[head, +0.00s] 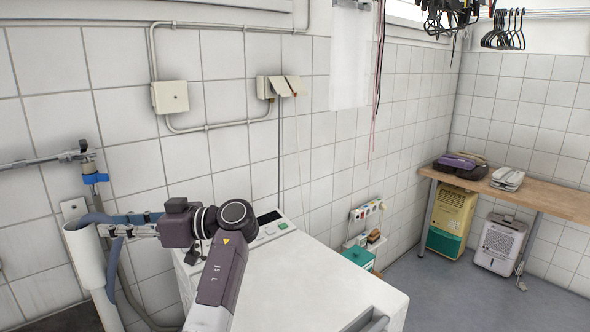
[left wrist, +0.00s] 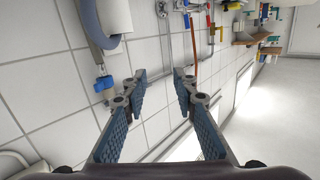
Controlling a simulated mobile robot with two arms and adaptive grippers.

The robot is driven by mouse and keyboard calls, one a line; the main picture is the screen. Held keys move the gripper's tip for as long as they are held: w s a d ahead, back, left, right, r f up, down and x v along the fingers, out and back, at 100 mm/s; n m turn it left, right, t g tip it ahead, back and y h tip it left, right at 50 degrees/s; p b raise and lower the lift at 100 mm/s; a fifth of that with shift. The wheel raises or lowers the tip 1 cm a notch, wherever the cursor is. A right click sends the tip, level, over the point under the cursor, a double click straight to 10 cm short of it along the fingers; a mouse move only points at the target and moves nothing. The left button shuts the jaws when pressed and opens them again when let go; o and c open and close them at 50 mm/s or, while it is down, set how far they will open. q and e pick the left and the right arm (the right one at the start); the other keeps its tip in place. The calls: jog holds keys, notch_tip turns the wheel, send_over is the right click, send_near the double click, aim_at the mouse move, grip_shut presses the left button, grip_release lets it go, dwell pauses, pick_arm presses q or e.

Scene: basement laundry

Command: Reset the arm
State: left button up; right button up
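My left arm (head: 220,280) rises in front of the white machine and bends to the left at the wrist. My left gripper (head: 108,224) points left, in front of the tiled wall and close to the white drain pipe in the picture; I cannot tell whether it touches the pipe. In the left wrist view, the two blue padded fingers of this gripper (left wrist: 161,80) stand apart with nothing between them. My right arm and right gripper are not in view.
A white machine (head: 310,280) stands below the wrist. A white pipe (head: 88,258), a grey hose and a blue-handled tap (head: 93,172) are at the left wall. A wooden bench (head: 540,195) with appliances stands at the back right. Grey floor (head: 450,290) is clear.

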pick_arm(q)
jog(key=s+f+m+t+h, duration=0.1)
jog(key=s+f+m+h, duration=0.25)
jog(key=f, duration=0.75)
jog(key=s+f+m+t+h, duration=0.1)
jog(key=s+f+m+h, duration=0.3)
jog(key=f, duration=0.7)
jog(key=s+f+m+h, duration=0.15)
jog(key=s+f, duration=0.45)
jog(key=f, duration=0.6)
jog(key=s+d+f+m+h, duration=0.3)
jog(key=s+d+m+h, duration=0.15)
jog(key=s+d, duration=0.5)
jog(key=s+d+f+m+h, duration=0.4)
jog(key=s+d+m, duration=0.15)
jog(key=s, duration=0.75)
notch_tip(320, 180, down, 25)
jog(key=s+g, duration=0.1)
jog(key=s, duration=0.1)
jog(key=s+a+f+g, duration=0.1)
jog(key=s+a+f, duration=0.1)
jog(key=s+f, duration=1.4)
jog(key=shift+s, duration=0.35)
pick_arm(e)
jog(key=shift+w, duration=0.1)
